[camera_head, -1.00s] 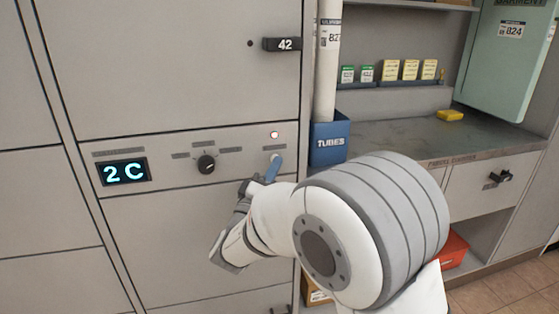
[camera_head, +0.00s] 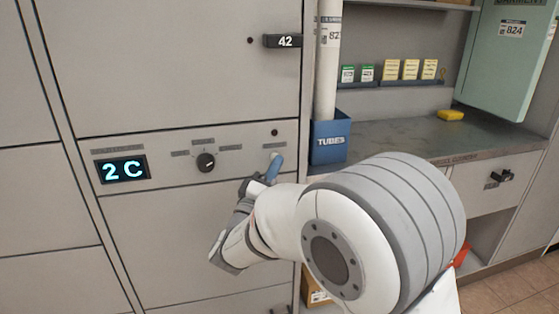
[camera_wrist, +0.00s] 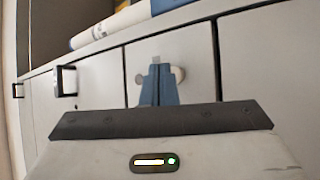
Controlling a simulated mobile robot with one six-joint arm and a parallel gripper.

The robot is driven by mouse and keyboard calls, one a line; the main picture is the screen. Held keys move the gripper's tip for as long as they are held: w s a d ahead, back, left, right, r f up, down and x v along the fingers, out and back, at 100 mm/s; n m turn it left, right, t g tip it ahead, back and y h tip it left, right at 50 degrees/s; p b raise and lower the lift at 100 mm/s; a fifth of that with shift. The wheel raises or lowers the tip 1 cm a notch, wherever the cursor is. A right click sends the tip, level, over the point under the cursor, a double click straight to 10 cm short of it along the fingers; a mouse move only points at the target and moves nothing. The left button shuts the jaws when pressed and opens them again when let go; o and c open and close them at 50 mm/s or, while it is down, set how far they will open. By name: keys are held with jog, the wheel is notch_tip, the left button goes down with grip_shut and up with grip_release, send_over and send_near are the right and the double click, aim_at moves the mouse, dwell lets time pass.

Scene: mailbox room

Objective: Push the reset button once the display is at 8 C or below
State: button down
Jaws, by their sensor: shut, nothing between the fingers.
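The display (camera_head: 123,171) on the locker panel reads 2 C in bright blue digits. The small indicator light (camera_head: 274,132) above the button is dark.
A blue bin marked TUBES (camera_head: 330,143) holds a white tube right of the panel. A counter (camera_head: 420,138) with a yellow item (camera_head: 450,115) lies beyond it. The locker handle 42 (camera_head: 283,41) sticks out above the panel.

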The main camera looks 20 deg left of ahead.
jog(key=shift+s+d, duration=0.15)
jog(key=shift+s, duration=0.1)
jog(key=s+d, duration=0.1)
jog(key=s+b, duration=0.1)
jog(key=s, duration=0.1)
jog(key=s+d+b, duration=0.1)
jog(key=shift+s+d, duration=0.15)
jog(key=shift+d, duration=0.15)
dwell(1.0)
